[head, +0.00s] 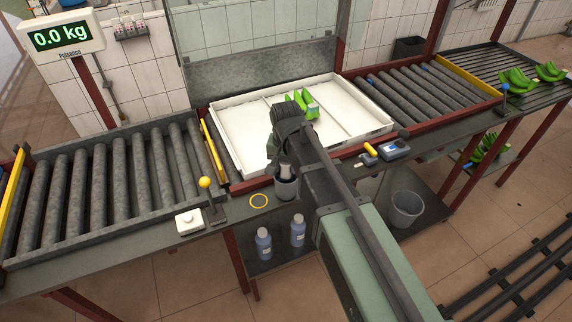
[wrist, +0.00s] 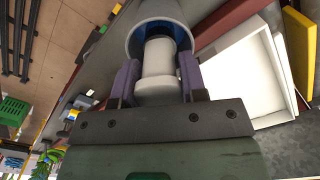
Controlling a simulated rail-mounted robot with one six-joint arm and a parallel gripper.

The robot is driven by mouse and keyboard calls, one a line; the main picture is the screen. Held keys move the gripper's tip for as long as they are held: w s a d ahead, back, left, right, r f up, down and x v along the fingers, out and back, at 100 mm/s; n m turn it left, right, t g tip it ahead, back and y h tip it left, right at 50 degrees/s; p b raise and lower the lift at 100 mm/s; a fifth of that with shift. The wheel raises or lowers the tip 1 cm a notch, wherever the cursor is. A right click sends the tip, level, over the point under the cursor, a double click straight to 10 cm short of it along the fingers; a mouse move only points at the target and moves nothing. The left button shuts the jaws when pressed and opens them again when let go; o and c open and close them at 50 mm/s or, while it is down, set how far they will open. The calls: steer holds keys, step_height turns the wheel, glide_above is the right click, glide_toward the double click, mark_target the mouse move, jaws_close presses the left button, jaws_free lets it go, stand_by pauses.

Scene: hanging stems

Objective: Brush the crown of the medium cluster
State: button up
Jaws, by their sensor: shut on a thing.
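A green banana cluster (head: 302,103) lies in the white tray, partly hidden behind my arm; I cannot tell from its size alone that it is the medium one. My gripper (head: 285,171) is at the mouth of a grey cup (head: 287,188) on the front ledge. In the wrist view my gripper (wrist: 160,75) has its two purple fingers shut on a pale cylindrical handle (wrist: 159,60). The handle stands within the cup (wrist: 138,38), whose inside looks blue. I take it for the brush; its bristles are hidden.
The white tray (head: 232,158) sits between roller conveyors (head: 110,185). A yellow-handled tool (head: 369,150) and blue-grey device (head: 395,148) lie right. More bananas (head: 517,80) rest far right.

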steer(key=shift+r, duration=0.1)
step_height(320, 180, up, 11)
steer(key=p, duration=1.1)
